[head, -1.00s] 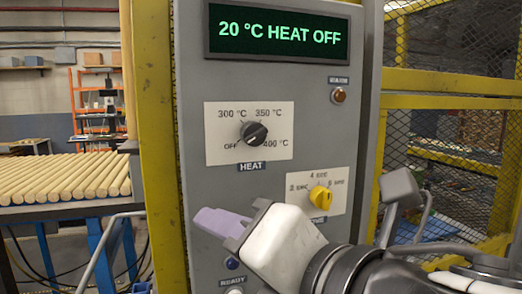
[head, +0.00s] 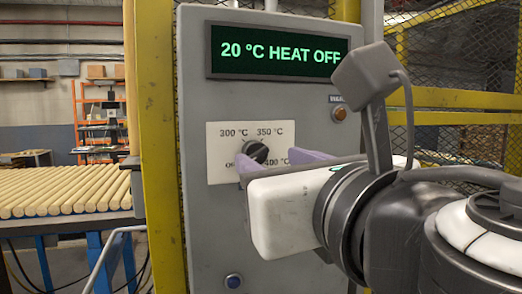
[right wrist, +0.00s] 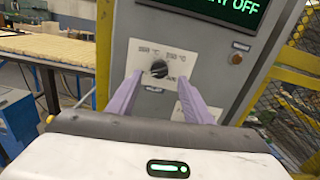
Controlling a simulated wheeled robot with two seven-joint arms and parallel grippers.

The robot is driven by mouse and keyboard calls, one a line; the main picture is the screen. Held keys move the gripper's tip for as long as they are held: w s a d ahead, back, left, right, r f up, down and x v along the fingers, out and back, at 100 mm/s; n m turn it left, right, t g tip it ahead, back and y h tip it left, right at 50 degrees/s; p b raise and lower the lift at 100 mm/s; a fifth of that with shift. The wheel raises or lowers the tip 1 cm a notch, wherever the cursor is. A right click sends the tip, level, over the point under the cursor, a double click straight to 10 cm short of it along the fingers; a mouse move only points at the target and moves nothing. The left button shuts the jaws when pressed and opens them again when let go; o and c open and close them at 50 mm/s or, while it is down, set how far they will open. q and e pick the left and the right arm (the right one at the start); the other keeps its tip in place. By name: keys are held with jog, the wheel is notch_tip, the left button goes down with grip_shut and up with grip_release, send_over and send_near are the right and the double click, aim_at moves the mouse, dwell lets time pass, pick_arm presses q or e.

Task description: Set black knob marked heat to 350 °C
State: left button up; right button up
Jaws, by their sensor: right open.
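The black heat knob (head: 257,152) sits on a white plate (head: 222,135) with marks OFF, 300, 350 and 400 °C on the grey panel. The OFF mark and HEAT label are partly or wholly covered in the head view. The display (head: 279,53) reads 20 °C HEAT OFF. My right gripper (head: 273,161) is open and empty, its lilac fingers in front of the plate, one toward each side of the knob. In the right wrist view the knob (right wrist: 159,69) shows between the open fingers (right wrist: 158,87); I see no contact. My left gripper is out of view.
An amber lamp (head: 340,113) is right of the plate and a blue button (head: 233,282) is low on the panel. My right arm hides the yellow timer knob in the head view. Yellow posts (head: 157,190) flank the panel. Wooden rods (head: 70,190) lie at left.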

aim_at(259, 155)
jog(key=shift+p+x, duration=0.35)
jog(key=shift+x, duration=1.95)
jog(key=shift+c, duration=0.3)
jog(key=c, duration=1)
